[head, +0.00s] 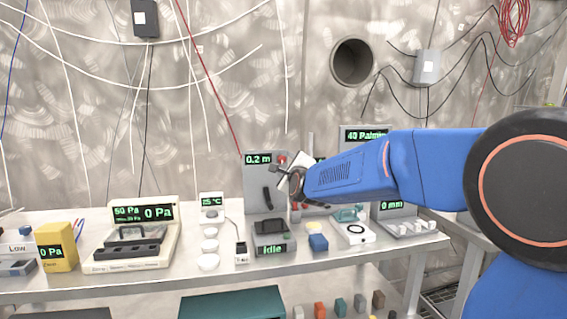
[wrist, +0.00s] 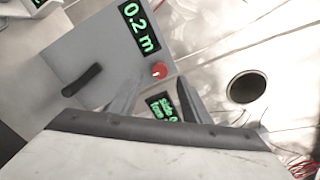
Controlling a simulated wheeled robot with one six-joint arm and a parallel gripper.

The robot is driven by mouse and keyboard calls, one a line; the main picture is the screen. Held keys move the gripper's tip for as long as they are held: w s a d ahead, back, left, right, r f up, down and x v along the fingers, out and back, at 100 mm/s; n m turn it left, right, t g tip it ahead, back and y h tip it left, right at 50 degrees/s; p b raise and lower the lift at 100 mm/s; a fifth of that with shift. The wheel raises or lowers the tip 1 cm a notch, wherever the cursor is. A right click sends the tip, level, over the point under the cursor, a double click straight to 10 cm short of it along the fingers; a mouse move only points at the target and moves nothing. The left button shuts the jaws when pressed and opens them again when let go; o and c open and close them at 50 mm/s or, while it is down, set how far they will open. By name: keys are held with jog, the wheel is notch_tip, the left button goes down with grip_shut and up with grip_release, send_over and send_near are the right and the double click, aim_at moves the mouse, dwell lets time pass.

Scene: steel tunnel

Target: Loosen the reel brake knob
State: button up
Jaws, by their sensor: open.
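A grey upright panel (head: 255,180) with a green "0.2 m" readout stands on the bench; it also fills the upper left of the wrist view (wrist: 110,40). A red round knob (wrist: 159,70) sits near the readout on this panel and shows in the head view (head: 281,159), just above my gripper. I take it for the reel brake knob; no label is legible. A black handle (wrist: 83,80) is on the same panel. My gripper (head: 282,179) is open and empty. In the wrist view its fingertips (wrist: 157,87) frame the knob, apart from it as far as I can tell.
A second green display (wrist: 163,106) shows between my fingers. A grey device reading "idle" (head: 271,248) stands in front of the panel. A blue block (head: 318,242) and a white round-topped device (head: 354,233) are to the right. Cables hang on the wall behind.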

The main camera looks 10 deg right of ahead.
aim_at(282, 160)
jog(key=shift+w, duration=2.1)
jog(key=c, duration=1)
